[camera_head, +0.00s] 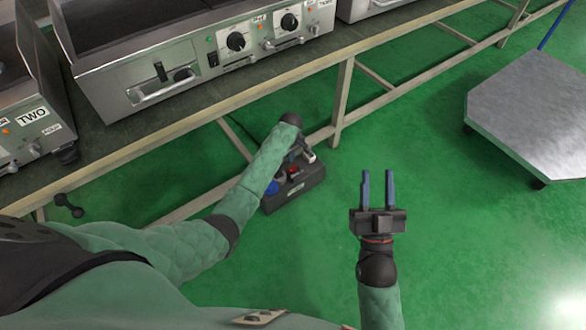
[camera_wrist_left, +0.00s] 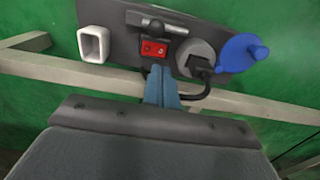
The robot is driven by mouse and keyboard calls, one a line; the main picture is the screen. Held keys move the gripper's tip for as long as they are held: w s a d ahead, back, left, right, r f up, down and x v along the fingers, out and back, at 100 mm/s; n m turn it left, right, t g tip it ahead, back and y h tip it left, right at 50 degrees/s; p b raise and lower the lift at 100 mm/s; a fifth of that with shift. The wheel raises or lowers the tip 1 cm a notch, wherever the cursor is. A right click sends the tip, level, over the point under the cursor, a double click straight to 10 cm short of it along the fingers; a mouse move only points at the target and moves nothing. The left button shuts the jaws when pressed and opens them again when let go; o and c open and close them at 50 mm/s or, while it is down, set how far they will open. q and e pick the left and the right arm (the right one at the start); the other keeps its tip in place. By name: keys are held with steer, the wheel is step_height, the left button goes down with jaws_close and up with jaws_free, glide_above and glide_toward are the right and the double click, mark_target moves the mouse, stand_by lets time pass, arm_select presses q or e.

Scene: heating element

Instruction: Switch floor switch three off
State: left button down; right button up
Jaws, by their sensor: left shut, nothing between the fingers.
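A dark floor switch box (camera_head: 296,193) sits on the green floor by the table frame. It carries a red rocker switch (camera_head: 293,171), which shows more clearly in the left wrist view (camera_wrist_left: 154,48). I cannot read the box's label or tell the rocker's position. My left gripper (camera_head: 303,150) is over the box, partly hidden by its own wrist. In the left wrist view its closed blue fingers (camera_wrist_left: 161,78) end right by the red switch; whether they touch it is unclear. My right gripper (camera_head: 377,174) is open and empty, right of the box.
A blue round cover (camera_wrist_left: 242,52), a plugged-in black plug (camera_wrist_left: 200,66) and a white square socket (camera_wrist_left: 93,45) flank the switch. The table frame's leg (camera_head: 343,100) is close by. A metal cart (camera_head: 530,110) stands right.

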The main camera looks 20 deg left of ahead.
arm_select(q)
steer(key=shift+r, duration=0.1)
arm_select(e)
steer(key=shift+g, duration=0.7)
steer(key=f, duration=0.3)
steer(key=w+f, duration=0.1)
steer(key=shift+a+f, duration=0.3)
steer(key=shift+r, duration=0.2)
